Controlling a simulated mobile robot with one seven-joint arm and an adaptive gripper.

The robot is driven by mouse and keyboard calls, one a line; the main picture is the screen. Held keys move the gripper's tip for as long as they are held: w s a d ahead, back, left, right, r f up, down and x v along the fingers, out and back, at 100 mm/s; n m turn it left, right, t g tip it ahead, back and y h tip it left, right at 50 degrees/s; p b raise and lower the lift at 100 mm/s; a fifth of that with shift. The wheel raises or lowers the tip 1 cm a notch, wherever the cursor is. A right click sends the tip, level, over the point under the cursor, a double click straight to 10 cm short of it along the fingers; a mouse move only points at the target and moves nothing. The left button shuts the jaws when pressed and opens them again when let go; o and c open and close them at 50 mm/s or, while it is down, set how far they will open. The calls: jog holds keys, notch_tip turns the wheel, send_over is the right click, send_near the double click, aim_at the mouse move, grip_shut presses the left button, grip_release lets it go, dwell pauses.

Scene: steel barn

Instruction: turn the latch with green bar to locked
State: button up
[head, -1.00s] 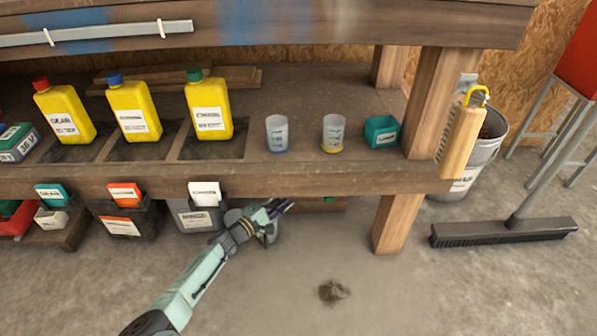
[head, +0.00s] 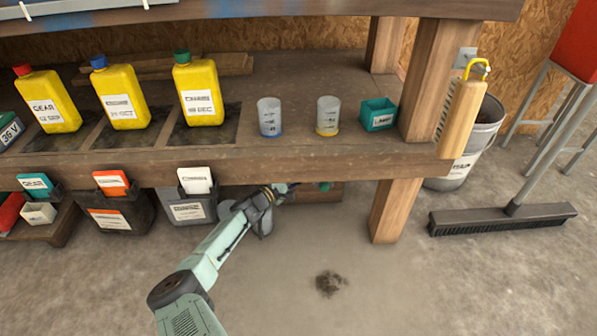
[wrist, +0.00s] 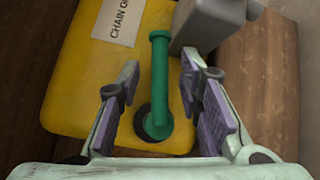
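The latch's green bar (wrist: 159,85) stands out in the wrist view against a yellow container (wrist: 75,85) with a white label reading "CHAIN O…". The bar runs nearly up and down in that view, with a dark round part beside its lower end. My gripper (wrist: 158,72) is open, one purple-padded finger on each side of the bar, with visible gaps. In the head view my gripper (head: 283,188) reaches under the shelf's front edge, its tips partly hidden. A small green piece (head: 325,186) shows just beyond it.
A grey block (wrist: 210,25) sits close to the bar's upper end. The wooden shelf (head: 300,162) overhangs my gripper, with a wooden post (head: 395,210) to the right. Grey bins (head: 190,208) hang to the left.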

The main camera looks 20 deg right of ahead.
grip_shut()
dwell(0.3)
dwell(0.5)
